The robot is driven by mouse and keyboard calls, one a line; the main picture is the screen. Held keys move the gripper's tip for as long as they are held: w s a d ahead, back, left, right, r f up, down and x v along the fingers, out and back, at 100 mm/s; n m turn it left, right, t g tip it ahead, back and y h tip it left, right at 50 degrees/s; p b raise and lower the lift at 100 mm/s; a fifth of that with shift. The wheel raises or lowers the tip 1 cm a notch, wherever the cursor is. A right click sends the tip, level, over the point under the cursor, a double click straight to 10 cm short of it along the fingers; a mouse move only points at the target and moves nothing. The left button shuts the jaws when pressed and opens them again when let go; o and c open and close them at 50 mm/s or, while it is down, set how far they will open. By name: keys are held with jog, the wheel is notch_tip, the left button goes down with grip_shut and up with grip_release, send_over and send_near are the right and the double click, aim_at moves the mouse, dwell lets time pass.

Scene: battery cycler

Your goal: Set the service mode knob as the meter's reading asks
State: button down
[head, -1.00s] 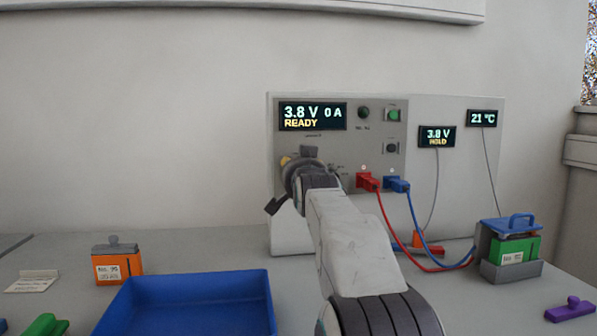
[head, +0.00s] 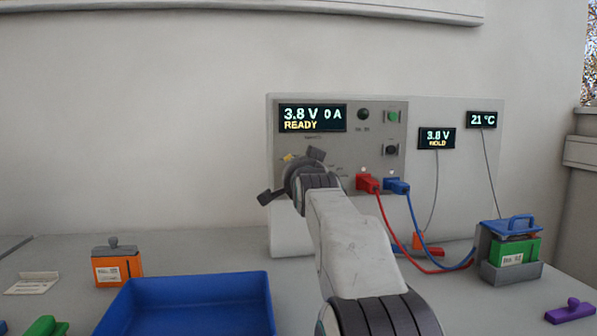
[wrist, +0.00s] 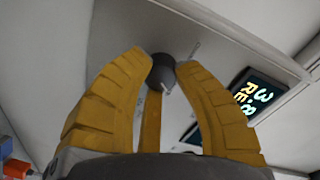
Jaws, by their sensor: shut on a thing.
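The service mode knob is a dark round knob (wrist: 163,71) on the panel in the wrist view. My gripper (wrist: 162,68) is shut on it, with a yellow finger on each side. In the head view my gripper (head: 290,180) is in front of the panel's lower left, and my wrist hides the knob and most of its markings. The meter (head: 437,138) reads 3.8 V HOLD. The cycler's main display (head: 312,117) reads 3.8 V, 0 A, READY; part of a display also shows in the wrist view (wrist: 255,97).
Red (head: 368,183) and blue (head: 397,186) plugs with cables sit right of my arm. A green battery (head: 514,252) stands in a grey holder at the right. A blue tray (head: 190,283) and an orange battery (head: 118,268) are at the left.

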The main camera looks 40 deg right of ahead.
jog(key=shift+r, duration=0.1)
jog(key=c, duration=0.9)
grip_release()
jog(key=shift+v, duration=6)
jog(key=shift+w+a, duration=0.1)
jog(key=shift+a, duration=0.05)
